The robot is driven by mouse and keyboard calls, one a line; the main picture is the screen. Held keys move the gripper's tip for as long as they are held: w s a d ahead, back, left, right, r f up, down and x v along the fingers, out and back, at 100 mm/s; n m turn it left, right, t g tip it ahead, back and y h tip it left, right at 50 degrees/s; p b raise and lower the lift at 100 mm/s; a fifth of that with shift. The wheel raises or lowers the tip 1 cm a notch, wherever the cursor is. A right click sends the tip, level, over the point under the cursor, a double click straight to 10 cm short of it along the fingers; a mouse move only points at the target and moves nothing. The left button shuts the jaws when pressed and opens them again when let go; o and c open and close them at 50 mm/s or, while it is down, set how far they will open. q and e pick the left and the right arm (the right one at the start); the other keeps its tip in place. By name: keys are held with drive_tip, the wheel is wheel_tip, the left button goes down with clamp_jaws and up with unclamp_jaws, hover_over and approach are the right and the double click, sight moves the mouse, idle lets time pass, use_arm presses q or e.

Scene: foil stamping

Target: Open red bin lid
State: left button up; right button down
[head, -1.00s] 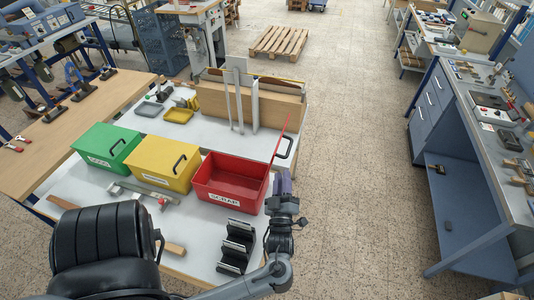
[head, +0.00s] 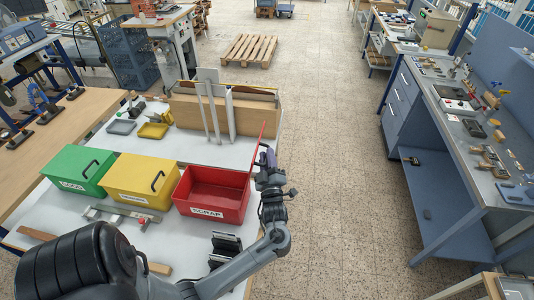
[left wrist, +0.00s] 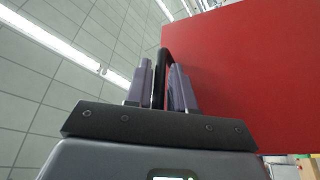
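The red bin (head: 186,189), labelled SCRAP, stands open at the right end of the bin row. Its red lid (head: 258,143) stands up almost vertical along the bin's right side. It also fills much of the left wrist view (left wrist: 245,75). My left gripper (head: 266,157) is at the outer, right face of the lid. In the left wrist view its fingers (left wrist: 160,85) lie on both sides of the lid's black handle (left wrist: 160,68) and appear closed on it. My right gripper is not in view.
A yellow bin (head: 130,178) and a green bin (head: 72,168), both closed, stand left of the red bin. A black rack (head: 224,248) stands in front of it. White panels (head: 212,100) stand behind. The floor to the right is clear.

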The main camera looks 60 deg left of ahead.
use_arm(q)
drive_tip(key=shift+w+a+r, duration=0.1)
drive_tip(key=shift+w+a, duration=0.05)
drive_tip(key=shift+a, duration=0.25)
clamp_jaws()
